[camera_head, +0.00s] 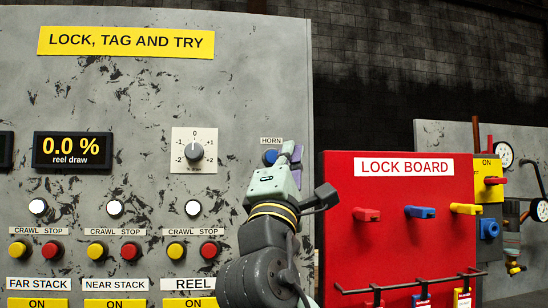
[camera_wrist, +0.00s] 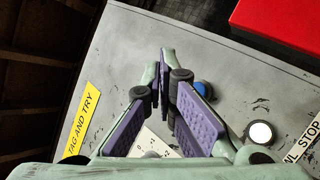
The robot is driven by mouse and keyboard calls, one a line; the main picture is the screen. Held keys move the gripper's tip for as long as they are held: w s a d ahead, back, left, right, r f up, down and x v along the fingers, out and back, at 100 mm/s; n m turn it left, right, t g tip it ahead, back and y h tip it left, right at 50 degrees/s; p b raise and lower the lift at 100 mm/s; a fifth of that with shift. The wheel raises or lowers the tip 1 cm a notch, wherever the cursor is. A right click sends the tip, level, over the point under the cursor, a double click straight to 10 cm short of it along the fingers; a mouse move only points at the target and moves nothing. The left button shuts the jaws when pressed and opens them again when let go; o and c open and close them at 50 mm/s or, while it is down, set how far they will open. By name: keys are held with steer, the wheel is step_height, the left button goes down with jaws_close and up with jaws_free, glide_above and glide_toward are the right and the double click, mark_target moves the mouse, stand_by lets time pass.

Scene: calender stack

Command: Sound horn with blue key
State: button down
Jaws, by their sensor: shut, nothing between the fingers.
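The blue horn button (camera_head: 271,157) sits under the HORN label (camera_head: 271,141) near the right edge of the grey panel, partly hidden by my gripper. It also shows in the wrist view (camera_wrist: 202,88), beside the right finger. My gripper (camera_head: 292,153) is shut and empty, with its purple-padded fingertips close to the button, just right of it in the head view. In the wrist view the fingertips (camera_wrist: 164,62) are together, off to the upper left of the button. I cannot tell whether they touch the panel.
A red lock board (camera_head: 345,250) stands right of my arm, with red, blue (camera_head: 420,211) and yellow holders sticking out. A selector dial (camera_head: 194,152), white lamps and several yellow and red buttons are on the grey panel to the left. Gauges stand at far right.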

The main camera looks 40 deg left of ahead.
steer(key=w+a+p, duration=0.1)
steer(key=w+a, duration=0.4)
steer(key=a, duration=0.1)
steer(key=shift+w+p, duration=0.15)
steer(key=shift+p, duration=0.15)
steer(key=shift+w+a, duration=0.1)
steer(key=shift+a, duration=0.1)
stand_by(1.1)
steer(key=shift+w+a, duration=0.2)
steer(key=shift+a, duration=0.05)
steer(key=shift+w+a+p, duration=0.3)
steer(key=shift+w+a, duration=0.05)
steer(key=shift+a, duration=0.05)
stand_by(0.8)
steer(key=shift+s+d, duration=0.65)
steer(key=shift+d, duration=0.05)
stand_by(0.3)
steer(key=s+d, duration=0.1)
steer(key=d, duration=0.1)
steer(key=s+d+b, duration=0.1)
steer(key=s+d, duration=0.1)
steer(key=shift+s, duration=0.1)
